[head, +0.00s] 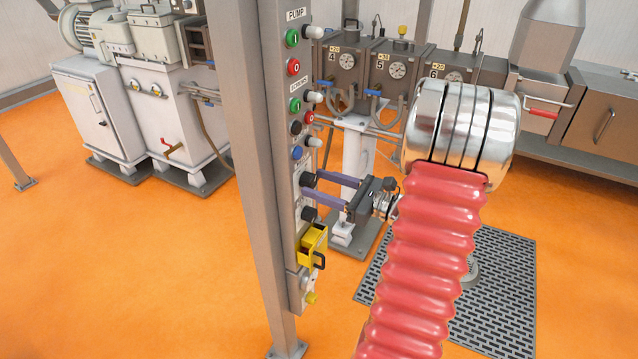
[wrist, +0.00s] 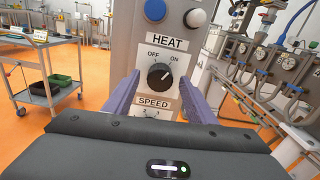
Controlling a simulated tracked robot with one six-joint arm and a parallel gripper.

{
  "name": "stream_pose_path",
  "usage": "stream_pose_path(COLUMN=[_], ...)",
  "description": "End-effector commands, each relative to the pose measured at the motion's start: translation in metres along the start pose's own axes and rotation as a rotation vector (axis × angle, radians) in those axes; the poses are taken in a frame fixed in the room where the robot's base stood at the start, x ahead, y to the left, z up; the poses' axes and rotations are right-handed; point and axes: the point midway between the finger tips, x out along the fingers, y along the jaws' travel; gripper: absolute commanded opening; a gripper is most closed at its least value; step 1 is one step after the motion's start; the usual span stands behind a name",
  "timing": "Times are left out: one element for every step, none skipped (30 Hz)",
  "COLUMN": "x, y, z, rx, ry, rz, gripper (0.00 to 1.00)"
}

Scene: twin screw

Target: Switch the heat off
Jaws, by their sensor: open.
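The HEAT knob (wrist: 160,76) is a round black rotary switch on a grey panel, with OFF marked upper left and ON upper right. Its white pointer mark is tilted to the upper right, toward ON. In the head view the HEAT knob (head: 307,179) is partly covered by a finger. My gripper (wrist: 160,80) is open, with one purple finger on each side of the knob. Whether the fingers touch it I cannot tell. In the head view my gripper (head: 306,186) reaches the panel from the right.
A blue button (wrist: 155,10) and a white lamp (wrist: 196,17) sit above the HEAT label. The SPEED label (wrist: 153,102) is below. Another black knob (head: 308,214) and a yellow-boxed switch (head: 312,245) are lower on the panel. A trolley (wrist: 45,75) stands at left.

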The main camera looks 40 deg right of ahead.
Motion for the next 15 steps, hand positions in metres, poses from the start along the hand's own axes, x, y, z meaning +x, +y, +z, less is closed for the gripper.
stream_pose_path(x=[0.0045,0.0061,0.0077,0.0086,0.0092,0.0097,0.0099,0.0099,0.0099,0.0098,0.0098,0.0098,0.0098,0.0098,0.0098], y=[0.0006,0.0004,0.0002,0.0001,0.0,0.0001,0.0,0.0,0.0,0.0,0.0,0.0001,0.0001,0.0001,0.0001], z=[0.0,0.0,0.0,0.0,-0.0001,-0.0001,-0.0001,-0.0001,-0.0001,-0.0001,-0.0001,-0.0001,-0.0001,-0.0001,-0.0001], rx=[0.0,0.0,0.0,0.0,0.0,0.0,0.0,0.0,0.0,0.0,0.0,0.0,0.0,0.0,0.0], ry=[0.0,0.0,0.0,0.0,0.0,0.0,0.0,0.0,0.0,0.0,0.0,0.0,0.0,0.0,0.0], rz=[0.002,0.001,0.0,0.0,-0.001,-0.001,-0.001,-0.001,-0.001,-0.001,-0.001,0.0,0.0,0.0,0.0], gripper=[0.51,0.51,0.51,0.51,0.51,0.51,0.51,0.51,0.51,0.51,0.51,0.51,0.51,0.49,0.46])
